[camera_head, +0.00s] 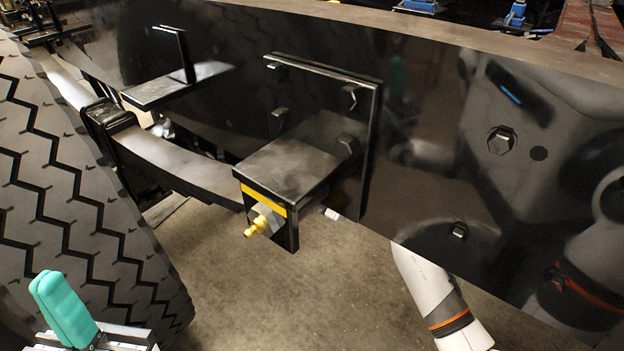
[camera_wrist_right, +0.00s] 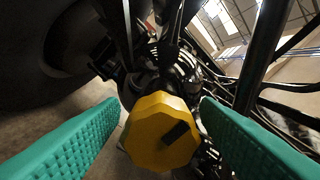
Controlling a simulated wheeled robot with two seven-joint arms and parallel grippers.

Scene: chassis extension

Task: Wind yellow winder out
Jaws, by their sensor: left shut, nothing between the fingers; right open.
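The yellow winder (camera_wrist_right: 158,135) is a many-sided knob with a dark slot in its face, and it fills the middle of the right wrist view. My right gripper (camera_wrist_right: 158,103) is open, with one teal finger on each side of the winder and visible gaps to it. In the head view the right gripper is hidden behind the chassis. A small yellow stepped fitting (camera_head: 258,226) sticks out of the black bracket there; I cannot tell whether it belongs to the winder. My left gripper (camera_head: 65,308) is shut and empty at the bottom left, beside the tyre.
A large black tyre (camera_head: 75,190) stands at the left. The glossy black chassis beam (camera_head: 430,170) crosses the view, and the bracket (camera_head: 285,168) juts out from it. My right arm (camera_head: 435,290) passes below the beam's lower edge. Bare floor (camera_head: 290,300) shows underneath.

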